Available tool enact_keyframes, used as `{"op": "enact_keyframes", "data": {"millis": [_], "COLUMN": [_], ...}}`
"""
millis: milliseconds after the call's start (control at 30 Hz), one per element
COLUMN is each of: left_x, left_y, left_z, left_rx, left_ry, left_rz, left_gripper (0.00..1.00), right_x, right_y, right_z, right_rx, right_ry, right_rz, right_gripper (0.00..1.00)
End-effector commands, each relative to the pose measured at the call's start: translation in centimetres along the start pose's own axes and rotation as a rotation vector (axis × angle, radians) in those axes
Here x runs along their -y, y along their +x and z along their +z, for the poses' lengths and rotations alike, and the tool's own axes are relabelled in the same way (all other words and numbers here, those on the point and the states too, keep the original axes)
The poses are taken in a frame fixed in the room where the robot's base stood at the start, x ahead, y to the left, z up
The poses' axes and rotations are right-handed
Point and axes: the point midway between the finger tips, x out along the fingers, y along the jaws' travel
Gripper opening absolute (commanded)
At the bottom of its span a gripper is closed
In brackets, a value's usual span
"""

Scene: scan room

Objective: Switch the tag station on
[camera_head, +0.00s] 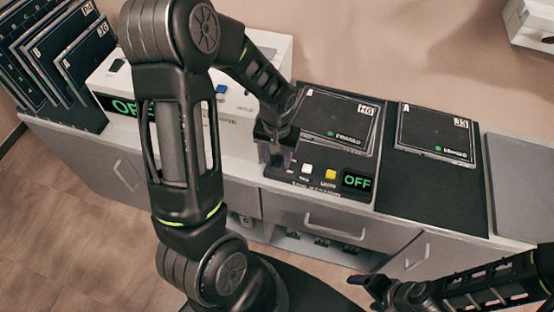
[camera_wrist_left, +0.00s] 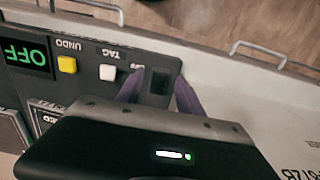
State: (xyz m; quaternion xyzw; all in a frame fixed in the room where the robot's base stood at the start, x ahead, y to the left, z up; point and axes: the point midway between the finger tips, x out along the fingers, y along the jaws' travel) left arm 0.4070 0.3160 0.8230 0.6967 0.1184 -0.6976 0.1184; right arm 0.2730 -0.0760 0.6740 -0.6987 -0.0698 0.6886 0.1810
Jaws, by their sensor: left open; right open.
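The tag station (camera_head: 332,188) is a black unit on the counter. Its green display (camera_head: 356,181) reads OFF. It has a yellow button (camera_head: 330,174) and a white button (camera_head: 307,168). In the left wrist view the yellow button (camera_wrist_left: 67,64) is labelled UNDO, the white one (camera_wrist_left: 108,72) TAG. A dark switch (camera_wrist_left: 158,80) sits beside them, between my left fingertips. My left gripper (camera_head: 277,156) is open over the station's left end and hides the switch in the head view; I cannot tell whether it touches. My right gripper (camera_head: 368,287) is at the lower right, away from the counter.
A white machine (camera_head: 257,52) with its own OFF display (camera_head: 122,104) stands left of the station, partly behind my left arm. Dark panels stand in a rack (camera_head: 88,118) at far left. Flat panels (camera_head: 342,115) (camera_head: 437,131) lie behind and right. Drawers (camera_head: 340,223) are below.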

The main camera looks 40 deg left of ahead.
Motion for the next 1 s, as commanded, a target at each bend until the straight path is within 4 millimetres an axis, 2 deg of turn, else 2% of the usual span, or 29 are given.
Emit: {"op": "enact_keyframes", "data": {"millis": [100, 200, 467, 1000], "left_x": [0.0, 0.0, 0.0, 0.0], "left_y": [1.4, 2.0, 2.1, 2.1], "left_z": [0.0, 0.0, -0.1, 0.0], "left_rx": [0.002, 0.0, -0.001, -0.001], "left_ry": [0.001, 0.001, 0.0, 0.001], "left_rz": [-0.002, -0.001, 0.0, 0.0], "left_gripper": [0.44, 0.44, 0.44, 0.0], "right_x": [0.1, 0.1, 0.0, 0.1], "right_y": [-0.2, -0.2, -0.2, -0.2], "right_z": [0.0, 0.0, 0.0, 0.0], "right_rx": [0.001, 0.001, 0.001, 0.001], "right_ry": [0.0, 0.001, 0.0, 0.0], "right_rz": [0.001, 0.001, 0.001, 0.001], "right_gripper": [0.81, 0.81, 0.81, 0.81]}}
